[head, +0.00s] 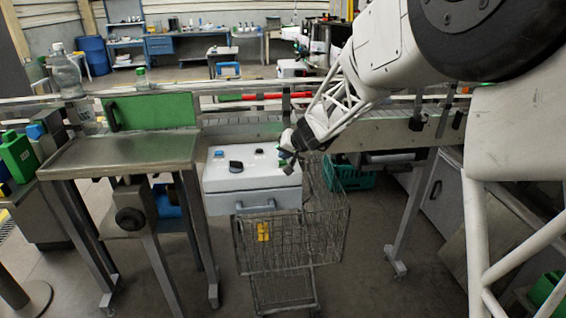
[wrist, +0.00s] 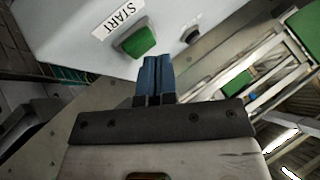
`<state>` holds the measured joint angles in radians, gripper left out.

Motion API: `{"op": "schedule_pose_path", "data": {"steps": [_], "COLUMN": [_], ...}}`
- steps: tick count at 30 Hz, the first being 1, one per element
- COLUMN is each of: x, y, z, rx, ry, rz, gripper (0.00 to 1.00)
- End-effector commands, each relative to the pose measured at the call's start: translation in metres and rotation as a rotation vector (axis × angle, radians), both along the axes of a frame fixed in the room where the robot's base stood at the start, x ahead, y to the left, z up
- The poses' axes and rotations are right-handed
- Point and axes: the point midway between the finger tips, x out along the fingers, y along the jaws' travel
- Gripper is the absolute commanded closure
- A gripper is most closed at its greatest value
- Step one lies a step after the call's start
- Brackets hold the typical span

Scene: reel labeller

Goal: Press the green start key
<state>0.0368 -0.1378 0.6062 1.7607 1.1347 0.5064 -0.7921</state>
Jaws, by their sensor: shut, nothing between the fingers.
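The green start key (wrist: 138,42) sticks up from the white labeller housing in the wrist view, beside a label (wrist: 118,18) reading START. My gripper (wrist: 156,60) has its blue fingers shut together with nothing between them. Its tips appear just below and right of the key in that view. I cannot tell whether they touch it. In the head view the labeller (head: 250,200) is a white box, and my gripper (head: 287,160) is at its right end. The key is mostly hidden there by the gripper.
A dark round knob (wrist: 190,35) is right of the key in the wrist view. Dark and blue controls (head: 236,166) sit on the labeller's top. A wire cart (head: 290,245) stands below it, a metal table (head: 120,155) to the left, and a conveyor (head: 390,130) behind.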

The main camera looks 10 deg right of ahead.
Motion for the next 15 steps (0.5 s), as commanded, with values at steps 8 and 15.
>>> {"op": "schedule_pose_path", "data": {"steps": [8, 15], "x": [0.0000, 0.0000], "y": [0.0000, -0.0001], "z": [0.0092, 0.0100], "rx": [0.001, 0.001], "ry": [0.000, 0.000], "rz": [-0.001, -0.001], "gripper": [1.00, 1.00]}}
